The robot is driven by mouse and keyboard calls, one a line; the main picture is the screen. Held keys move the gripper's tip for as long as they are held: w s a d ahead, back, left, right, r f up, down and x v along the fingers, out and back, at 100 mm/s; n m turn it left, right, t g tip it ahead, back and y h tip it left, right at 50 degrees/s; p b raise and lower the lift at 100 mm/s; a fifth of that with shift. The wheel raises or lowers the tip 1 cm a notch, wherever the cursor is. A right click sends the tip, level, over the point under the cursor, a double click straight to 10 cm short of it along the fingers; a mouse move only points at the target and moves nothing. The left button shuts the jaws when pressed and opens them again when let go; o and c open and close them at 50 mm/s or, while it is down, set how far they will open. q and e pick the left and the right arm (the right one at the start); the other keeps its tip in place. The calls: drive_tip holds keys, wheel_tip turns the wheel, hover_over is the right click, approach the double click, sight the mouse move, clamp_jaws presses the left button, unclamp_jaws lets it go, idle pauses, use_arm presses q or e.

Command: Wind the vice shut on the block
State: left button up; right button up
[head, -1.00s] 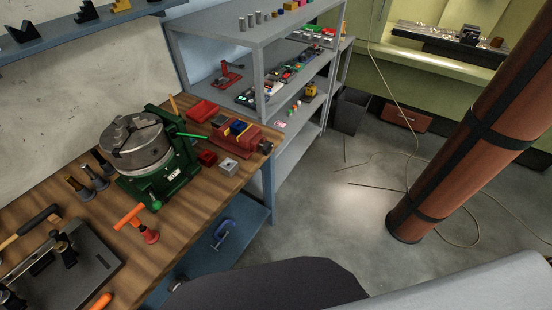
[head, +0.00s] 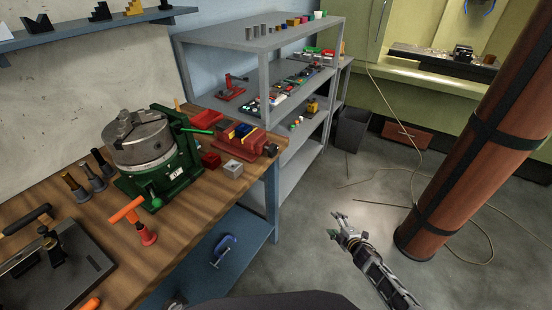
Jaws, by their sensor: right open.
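The red vice (head: 247,145) sits on the wooden bench near its right end. Blue and yellow pieces (head: 241,131) show at its jaws; I cannot tell how tightly they are gripped. A dark part (head: 271,150) shows at the vice's right end. A small grey block (head: 233,169) with a dark round mark on top sits on the bench just in front of the vice, apart from it. My right gripper (head: 336,225) is open and empty, over the floor to the right of the bench and well away from the vice. My left gripper is out of view.
A green rotary table with a grey chuck (head: 139,138) stands left of the vice. Grey shelves (head: 257,46) stand behind. A brown pillar (head: 480,150) is at right; floor between is open.

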drive_tip(key=w+a+r+n+t+y+b, duration=0.1)
drive_tip(key=w+a+r+n+y+b, duration=0.2)
drive_tip(key=r, duration=0.4)
drive_tip(key=w+a+r+n+y+b, duration=0.1)
drive_tip(key=w+r+n+y+b, duration=0.15)
drive_tip(key=r+n, duration=0.35)
drive_tip(key=w+a+r+n+t+y+b, duration=0.1)
drive_tip(key=w+a+r+n+b, duration=0.2)
drive_tip(key=r, duration=0.4)
use_arm(q)
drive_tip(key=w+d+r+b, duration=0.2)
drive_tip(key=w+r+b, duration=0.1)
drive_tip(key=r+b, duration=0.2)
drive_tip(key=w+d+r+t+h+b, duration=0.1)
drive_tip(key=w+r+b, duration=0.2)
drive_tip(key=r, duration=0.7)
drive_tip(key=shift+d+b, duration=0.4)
drive_tip(key=shift+b, duration=0.55)
use_arm(e)
drive_tip(key=n+g+y, duration=0.5)
drive_tip(key=n+y, duration=0.1)
drive_tip(key=n, duration=1.3)
approach(275, 151)
drive_tip(key=shift+h+v, duration=0.25)
drive_tip(key=shift+v, duration=1.3)
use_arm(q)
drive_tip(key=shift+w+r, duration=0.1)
use_arm(e)
drive_tip(key=shift+a+r, duration=0.15)
